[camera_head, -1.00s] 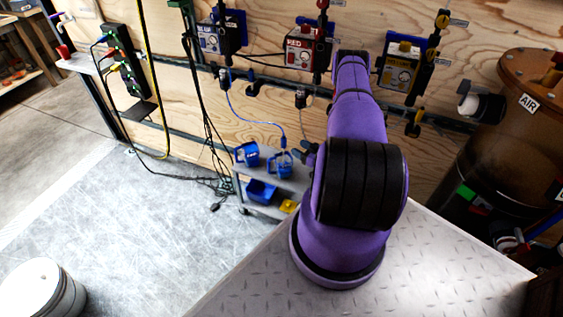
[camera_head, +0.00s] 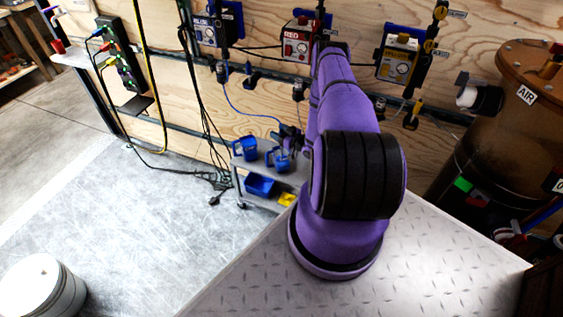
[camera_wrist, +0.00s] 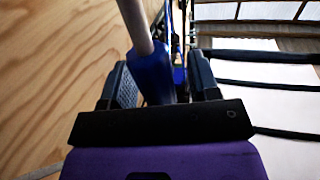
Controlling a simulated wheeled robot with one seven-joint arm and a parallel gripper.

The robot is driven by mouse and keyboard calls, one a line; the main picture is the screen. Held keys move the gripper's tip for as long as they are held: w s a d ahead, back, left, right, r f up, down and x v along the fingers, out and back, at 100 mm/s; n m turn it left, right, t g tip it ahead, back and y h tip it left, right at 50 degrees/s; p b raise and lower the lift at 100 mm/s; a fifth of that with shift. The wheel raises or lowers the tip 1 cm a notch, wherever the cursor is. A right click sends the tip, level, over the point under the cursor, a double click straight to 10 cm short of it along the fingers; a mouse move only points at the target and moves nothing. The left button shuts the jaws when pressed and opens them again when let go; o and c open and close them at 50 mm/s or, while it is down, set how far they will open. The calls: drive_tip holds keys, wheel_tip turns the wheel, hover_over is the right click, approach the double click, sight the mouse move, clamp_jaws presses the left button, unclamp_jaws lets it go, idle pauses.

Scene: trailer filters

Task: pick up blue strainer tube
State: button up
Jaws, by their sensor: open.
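A blue strainer piece (camera_wrist: 152,75) with a pale tube (camera_wrist: 135,25) rising from its top stands between my gripper's fingers in the wrist view. My gripper (camera_wrist: 160,66) is open, with one black finger on each side of it. I cannot tell whether either finger touches it. In the head view my gripper (camera_head: 291,138) is small and dark, above the blue cup (camera_head: 278,159) on the grey cart. A thin blue tube (camera_head: 240,110) runs from the box marked BLUE (camera_head: 212,28) down toward my gripper. The strainer's lower end is hidden in the wrist view.
A second blue cup (camera_head: 245,148) stands left of the first. A blue bin (camera_head: 260,186) and a yellow one (camera_head: 287,199) are on the lower shelf. The plywood wall (camera_head: 270,75) with the RED box (camera_head: 297,42) is close behind. Black cables hang at left.

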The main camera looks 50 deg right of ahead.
clamp_jaws()
drive_tip(key=shift+w+r, duration=0.1)
drive_tip(key=shift+r, duration=0.05)
idle(0.4)
